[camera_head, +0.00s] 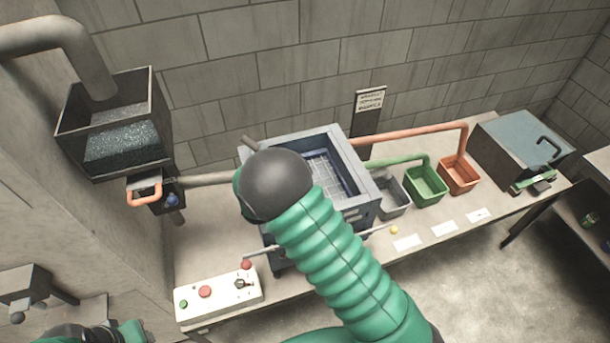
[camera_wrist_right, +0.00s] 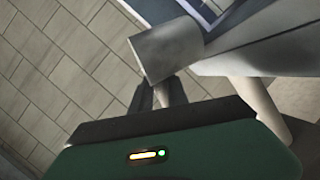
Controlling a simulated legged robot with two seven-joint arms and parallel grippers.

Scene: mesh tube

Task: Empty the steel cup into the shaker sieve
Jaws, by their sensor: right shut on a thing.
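The shaker sieve (camera_head: 350,160) is a blue-grey square box with a mesh inside, standing mid-table in the head view. My right arm's dark wrist covers its left front part. In the right wrist view the steel cup (camera_wrist_right: 168,48) is a plain grey cylinder between the fingers of my right gripper (camera_wrist_right: 160,92), which is shut on it. A corner of the sieve's blue frame (camera_wrist_right: 212,12) shows just beyond the cup. The cup's contents and mouth do not show. In the head view the cup is hidden behind my wrist. My left gripper is not visible; only part of the green left arm shows at lower left.
Grey (camera_head: 393,198), green (camera_head: 426,184) and orange (camera_head: 459,174) bins stand right of the sieve under pipes. A hopper (camera_head: 112,120) of dark grains hangs at left. A control box (camera_head: 217,293) sits at the table's front left. A steel box (camera_head: 525,150) stands at far right.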

